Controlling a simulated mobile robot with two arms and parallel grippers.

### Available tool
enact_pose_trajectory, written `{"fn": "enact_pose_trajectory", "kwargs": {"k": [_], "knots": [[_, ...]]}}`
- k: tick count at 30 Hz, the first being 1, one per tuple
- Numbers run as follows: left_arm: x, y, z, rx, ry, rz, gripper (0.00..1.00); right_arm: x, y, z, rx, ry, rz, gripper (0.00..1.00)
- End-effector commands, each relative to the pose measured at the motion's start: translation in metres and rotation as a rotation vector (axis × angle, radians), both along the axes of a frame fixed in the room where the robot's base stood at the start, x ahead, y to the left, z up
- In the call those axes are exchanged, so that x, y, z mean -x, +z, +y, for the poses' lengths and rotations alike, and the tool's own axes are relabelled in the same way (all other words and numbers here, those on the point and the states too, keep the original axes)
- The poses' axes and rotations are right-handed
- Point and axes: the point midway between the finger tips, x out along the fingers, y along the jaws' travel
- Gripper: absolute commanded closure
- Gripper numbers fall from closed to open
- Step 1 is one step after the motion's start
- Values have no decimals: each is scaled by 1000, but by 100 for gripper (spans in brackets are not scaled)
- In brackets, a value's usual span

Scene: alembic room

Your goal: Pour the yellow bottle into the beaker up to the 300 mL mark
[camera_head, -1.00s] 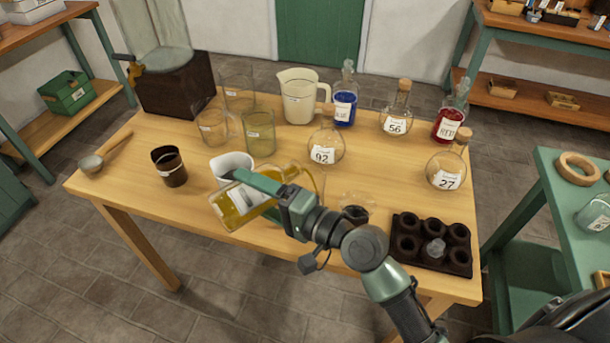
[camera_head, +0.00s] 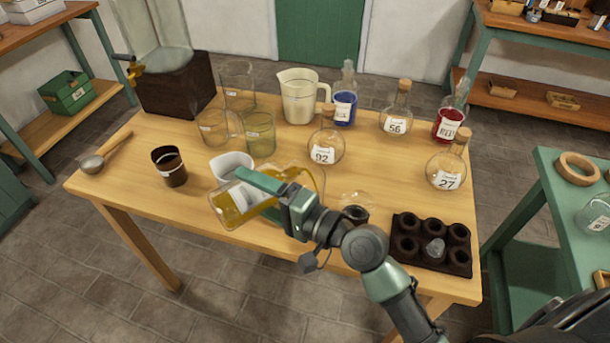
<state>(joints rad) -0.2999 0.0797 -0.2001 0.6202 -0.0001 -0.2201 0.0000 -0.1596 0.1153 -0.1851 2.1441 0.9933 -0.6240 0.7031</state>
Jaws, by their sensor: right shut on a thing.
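The yellow bottle (camera_head: 228,208), clear with amber-yellow liquid and a pale label, lies tipped almost sideways in my right gripper (camera_head: 252,187). My right gripper is shut on it near the table's front edge. A clear glass shape (camera_head: 312,176) shows behind the gripper; I cannot tell whether it is a beaker or part of the bottle. Clear beakers stand farther back: a tall one (camera_head: 238,82), a low one (camera_head: 213,127) and a greenish one (camera_head: 259,133). The bottle's mouth, any stream and any 300 mL mark cannot be made out. My left gripper is not in view.
A white cup (camera_head: 231,163) stands just behind the bottle, a dark cup (camera_head: 170,168) to its left. A cream jug (camera_head: 299,97) and several stoppered flasks, including 92 (camera_head: 325,150), stand behind. A dark holed block (camera_head: 430,262) sits front right.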

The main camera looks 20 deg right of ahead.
Motion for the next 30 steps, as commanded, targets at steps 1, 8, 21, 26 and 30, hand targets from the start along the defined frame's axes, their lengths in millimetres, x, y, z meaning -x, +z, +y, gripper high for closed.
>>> {"fn": "enact_pose_trajectory", "kwargs": {"k": [1, 8, 21, 26, 30], "knots": [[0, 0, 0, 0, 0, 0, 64, 0, 3, 0, -5, -2, -4, 100], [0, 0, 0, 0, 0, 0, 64, 0, 4, 0, -12, -2, -2, 100], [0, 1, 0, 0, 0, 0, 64, 0, 5, 0, -25, -2, 3, 100], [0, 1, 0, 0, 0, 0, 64, 0, 5, 0, -30, -1, 5, 100], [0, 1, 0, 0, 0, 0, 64, 0, 6, 0, -34, -1, 6, 100]]}}
